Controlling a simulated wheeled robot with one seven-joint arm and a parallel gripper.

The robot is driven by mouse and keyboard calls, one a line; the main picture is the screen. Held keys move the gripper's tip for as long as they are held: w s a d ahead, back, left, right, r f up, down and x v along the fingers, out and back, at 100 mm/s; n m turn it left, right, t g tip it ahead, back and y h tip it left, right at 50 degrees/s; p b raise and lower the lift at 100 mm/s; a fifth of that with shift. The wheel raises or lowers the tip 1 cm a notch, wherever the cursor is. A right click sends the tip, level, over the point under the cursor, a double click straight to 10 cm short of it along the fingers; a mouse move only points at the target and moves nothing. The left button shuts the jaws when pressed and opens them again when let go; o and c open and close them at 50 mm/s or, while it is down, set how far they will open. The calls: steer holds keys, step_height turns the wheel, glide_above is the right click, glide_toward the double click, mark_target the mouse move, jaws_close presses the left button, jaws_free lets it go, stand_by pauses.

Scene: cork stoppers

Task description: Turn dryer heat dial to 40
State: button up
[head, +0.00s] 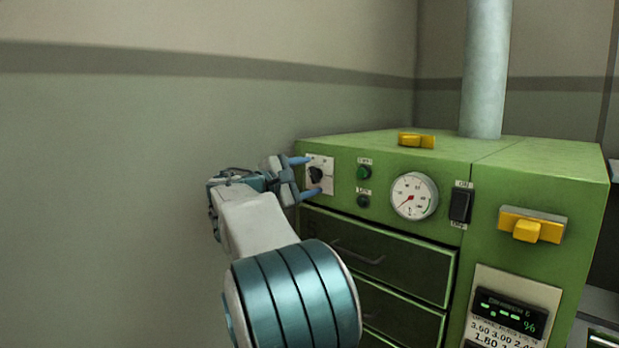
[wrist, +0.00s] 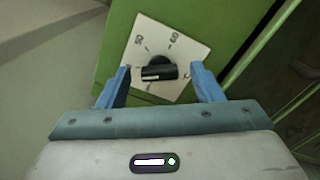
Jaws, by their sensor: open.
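The heat dial is a black knob (head: 316,175) on a white square plate (head: 328,161) at the upper left of the green dryer's front (head: 400,160). In the wrist view the knob (wrist: 159,72) shows a pale line along it, and its plate (wrist: 150,36) bears the numbers 50 and 60, with other marks partly hidden. The knob lies roughly level in that view; its exact setting cannot be told. My gripper (head: 307,176) is open, with one blue finger on either side of the knob. In the wrist view (wrist: 162,80) gaps show between the fingers and the knob.
A green button (head: 363,172), a dark button (head: 363,201), a round gauge (head: 414,196) and a black switch (head: 460,205) sit right of the dial. Drawers with handles (head: 358,250) lie below. Yellow parts (head: 532,226) and a display (head: 510,311) are further right.

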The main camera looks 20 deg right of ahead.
steer(key=v, duration=1.2)
steer(key=shift+a, duration=0.3)
steer(key=shift+s, duration=0.15)
steer(key=s+d+f+m+g+y+p, duration=0.3)
steer(key=s+d+f+y+p, duration=0.15)
steer(key=s+f+y, duration=0.65)
steer(key=s+a+f+m+y+p, duration=0.2)
steer(key=s+a+f+m+y, duration=0.1)
steer(key=s, duration=0.6)
steer(key=s+a+f+m+y+p, duration=0.3)
steer(key=s+a+f, duration=0.3)
steer(key=s, duration=0.3)
steer(key=shift+a+f+m, duration=0.3)
steer(key=shift+a+m, duration=0.2)
steer(key=shift+m, duration=0.1)
